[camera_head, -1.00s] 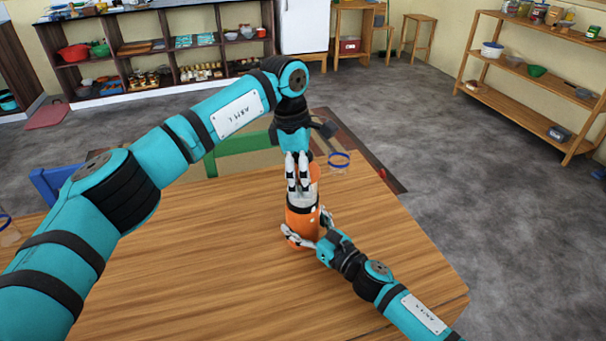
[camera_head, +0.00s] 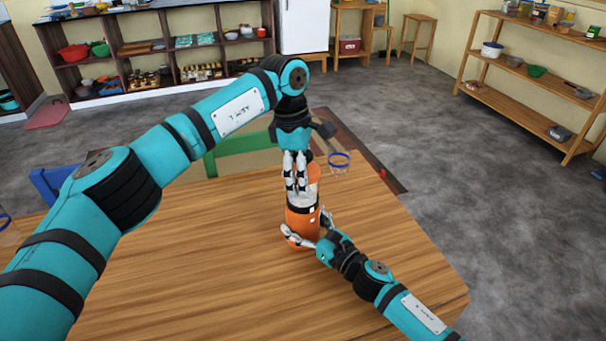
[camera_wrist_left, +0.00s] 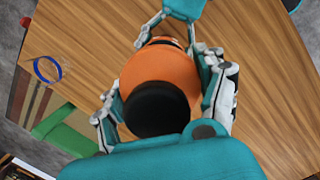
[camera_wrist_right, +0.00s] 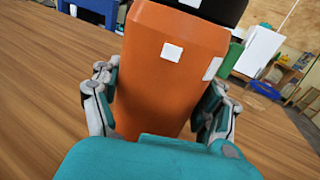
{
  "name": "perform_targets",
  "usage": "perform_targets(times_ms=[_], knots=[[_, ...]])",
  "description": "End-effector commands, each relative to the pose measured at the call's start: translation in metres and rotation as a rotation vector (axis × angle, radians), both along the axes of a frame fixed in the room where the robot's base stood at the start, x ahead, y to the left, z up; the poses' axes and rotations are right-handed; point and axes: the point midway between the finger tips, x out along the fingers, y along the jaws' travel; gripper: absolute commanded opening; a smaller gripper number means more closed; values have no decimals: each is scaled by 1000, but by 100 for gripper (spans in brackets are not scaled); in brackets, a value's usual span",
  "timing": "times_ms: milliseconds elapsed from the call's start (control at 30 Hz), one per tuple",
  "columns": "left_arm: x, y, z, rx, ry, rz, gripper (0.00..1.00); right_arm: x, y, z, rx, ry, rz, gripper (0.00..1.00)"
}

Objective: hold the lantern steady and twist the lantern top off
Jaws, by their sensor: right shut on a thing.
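The orange lantern (camera_head: 301,222) with a black band stands upright on the wooden table. My right gripper (camera_head: 308,231) is shut around its lower body; the right wrist view shows the orange body (camera_wrist_right: 165,80) between the fingers, black part above. My left gripper (camera_head: 299,184) points down from above, fingers on both sides of the lantern top. In the left wrist view the orange top (camera_wrist_left: 168,70) with its black cap (camera_wrist_left: 156,109) lies between those fingers; I cannot tell whether they press on it.
A clear cup with a blue rim (camera_head: 339,162) stands near the table's far edge, just right of the lantern. Green (camera_head: 235,152) and blue (camera_head: 48,184) chairs stand at the table edge. The table (camera_head: 220,270) in front of the lantern is clear.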

Motion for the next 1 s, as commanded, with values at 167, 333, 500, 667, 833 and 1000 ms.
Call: perform_targets(times_ms=[167, 333, 500, 667, 833, 1000], knots=[[0, 0, 1, 0, -1, 1, 97, 0, -1, -3, -3, 4, -2, 20], [0, 0, 0, 0, 0, 0, 100, 0, -1, -3, -3, 4, -1, 20], [0, 0, 2, 0, 0, 0, 100, -1, -1, -3, -3, 4, -1, 20], [1, 3, 20, -1, -3, 0, 100, 0, -1, -3, -3, 4, -1, 20], [3, 8, 56, 0, -4, 2, 100, -1, 0, -3, -4, 3, -1, 20], [4, 13, 90, 0, -3, 1, 100, -1, 0, -3, -3, 2, -1, 20]])
